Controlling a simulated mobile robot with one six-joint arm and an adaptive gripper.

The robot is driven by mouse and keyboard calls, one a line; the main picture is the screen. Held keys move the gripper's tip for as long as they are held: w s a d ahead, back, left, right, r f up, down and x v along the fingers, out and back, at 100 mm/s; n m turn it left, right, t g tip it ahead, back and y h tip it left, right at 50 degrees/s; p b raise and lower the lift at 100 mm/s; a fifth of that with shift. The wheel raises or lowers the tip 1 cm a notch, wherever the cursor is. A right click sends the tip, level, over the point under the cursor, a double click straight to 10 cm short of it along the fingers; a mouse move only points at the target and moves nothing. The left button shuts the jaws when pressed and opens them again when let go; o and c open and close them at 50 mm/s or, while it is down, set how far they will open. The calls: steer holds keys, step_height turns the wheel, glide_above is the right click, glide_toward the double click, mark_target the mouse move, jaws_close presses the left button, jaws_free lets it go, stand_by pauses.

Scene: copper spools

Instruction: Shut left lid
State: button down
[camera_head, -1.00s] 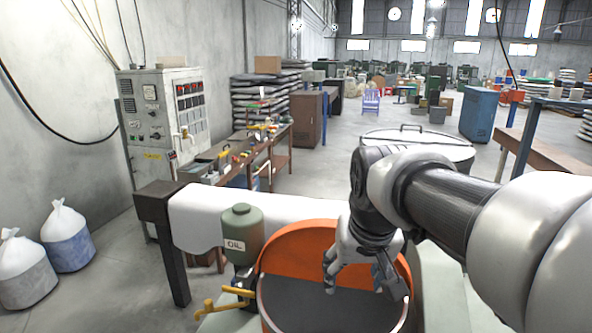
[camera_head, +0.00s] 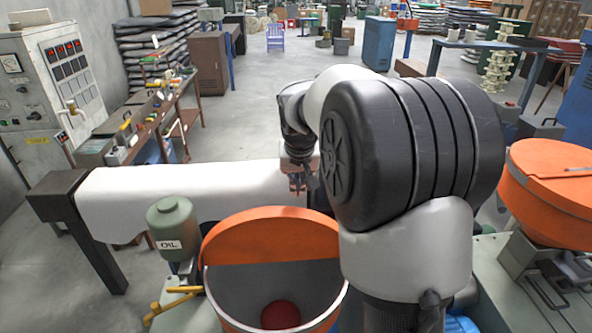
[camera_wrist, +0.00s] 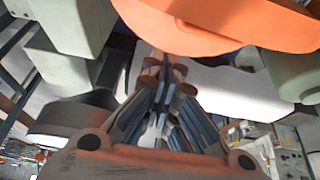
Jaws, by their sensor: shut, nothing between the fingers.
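The left lid (camera_head: 270,235) is orange and stands raised on the rear of an open round drum (camera_head: 218,290). A dark red round thing (camera_head: 281,315) shows inside the drum. My gripper (camera_head: 297,182) is on the far side of the lid, just above its top edge in the head view. My arm hides part of the space to the right. In the wrist view my gripper (camera_wrist: 165,72) is shut and empty, with the orange lid (camera_wrist: 225,25) close beyond its tips. I cannot tell whether they touch.
A green oil can (camera_head: 172,228) and yellow valve handle (camera_head: 180,298) stand left of the drum. A white-covered roll (camera_head: 190,190) lies behind it. A second orange lid (camera_head: 555,180) lies closed at the right. Open floor lies beyond.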

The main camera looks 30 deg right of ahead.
steer(key=s, duration=0.1)
steer(key=s+a+f, duration=0.1)
steer(key=s, duration=0.1)
steer(key=shift+a+f+p, duration=0.2)
steer(key=shift+f+p, duration=0.1)
steer(key=shift+p, duration=0.05)
steer(key=shift+s, duration=0.1)
